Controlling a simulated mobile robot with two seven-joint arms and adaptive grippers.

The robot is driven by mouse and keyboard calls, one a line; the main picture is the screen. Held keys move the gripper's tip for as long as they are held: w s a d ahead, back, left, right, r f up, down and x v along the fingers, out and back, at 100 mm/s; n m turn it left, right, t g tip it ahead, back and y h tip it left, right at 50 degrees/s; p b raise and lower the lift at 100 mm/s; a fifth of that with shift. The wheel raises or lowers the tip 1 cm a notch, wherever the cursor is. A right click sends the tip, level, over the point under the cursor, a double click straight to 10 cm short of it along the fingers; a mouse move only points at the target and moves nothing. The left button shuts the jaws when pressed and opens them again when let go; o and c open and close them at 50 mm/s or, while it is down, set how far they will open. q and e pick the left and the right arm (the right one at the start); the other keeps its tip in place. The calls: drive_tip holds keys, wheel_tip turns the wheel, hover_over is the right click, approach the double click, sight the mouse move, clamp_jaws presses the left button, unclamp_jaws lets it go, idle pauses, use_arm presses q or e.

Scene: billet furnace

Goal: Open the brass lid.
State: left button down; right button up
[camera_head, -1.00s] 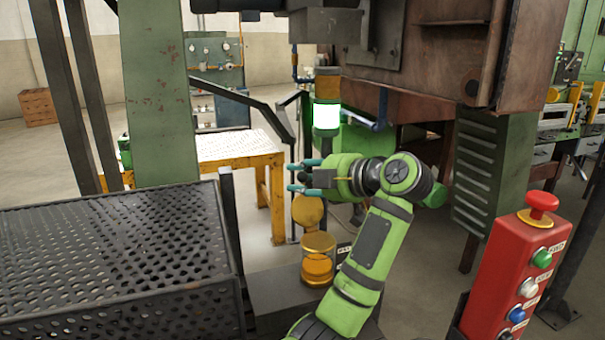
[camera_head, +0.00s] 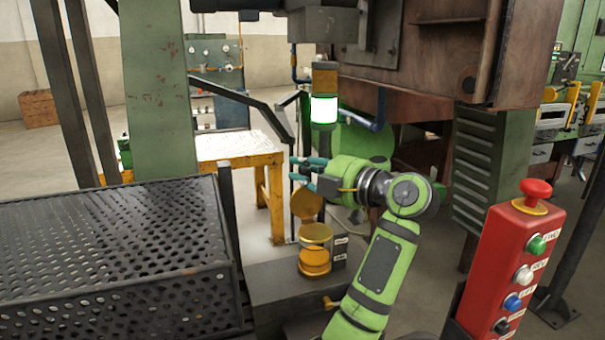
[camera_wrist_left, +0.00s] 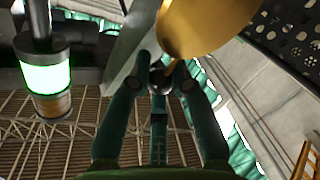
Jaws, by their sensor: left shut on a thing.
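The brass lid (camera_head: 306,204) stands raised, roughly upright, above its round brass-and-glass cup (camera_head: 315,250); the cup's top looks uncovered. In the left wrist view the lid (camera_wrist_left: 205,25) is a large smooth disc just beyond the fingertips. My left gripper (camera_head: 303,170) is just above the lid in the head view, fingers pointing left. In the left wrist view the gripper (camera_wrist_left: 161,82) is closed around a small dark ball-like knob (camera_wrist_left: 160,78) close to the lid's edge. How the knob joins the lid is hidden. My right gripper is not in view.
A lit signal lamp (camera_head: 324,108) stands close behind the gripper. A perforated metal bin (camera_head: 110,240) fills the left front. A red button box (camera_head: 515,260) stands at the right. A yellow-framed table (camera_head: 240,150) is behind.

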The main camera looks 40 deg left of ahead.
use_arm(q)
drive_tip(key=c, duration=1.4)
unclamp_jaws()
drive_tip(key=shift+w+a+f, duration=0.1)
drive_tip(key=shift+w+f, duration=0.05)
drive_tip(key=d, duration=0.8)
drive_tip(key=d+r, duration=0.1)
drive_tip(key=d, duration=0.3)
